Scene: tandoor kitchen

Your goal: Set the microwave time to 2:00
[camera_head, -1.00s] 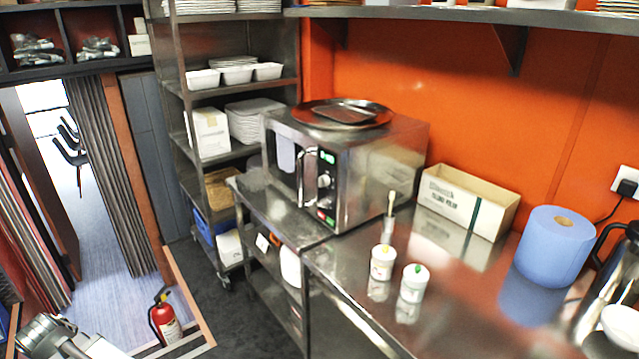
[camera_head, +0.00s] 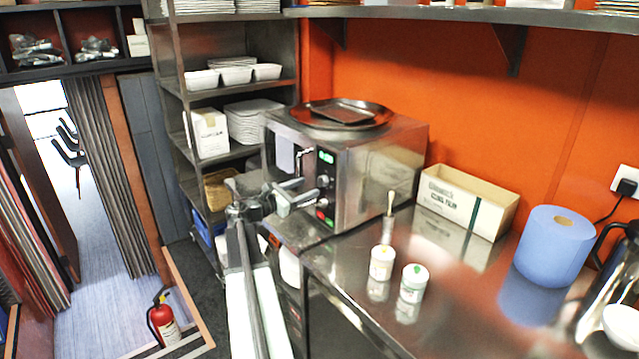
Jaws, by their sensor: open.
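The steel microwave (camera_head: 385,170) stands on the steel counter, with a round metal tray (camera_head: 338,114) on top. Its control panel has a green lit display (camera_head: 326,157) at the top, a round knob (camera_head: 323,181) in the middle and small green and red marks near the bottom. The display digits are too small to read. My gripper (camera_head: 311,191) is open in front of the panel, close to the knob. I cannot tell whether it touches the knob. My arm and gripper hide the lower part of the door and its handle.
A steel shelf rack (camera_head: 180,150) stands left of the microwave. A fire extinguisher (camera_head: 164,318) is on the floor.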

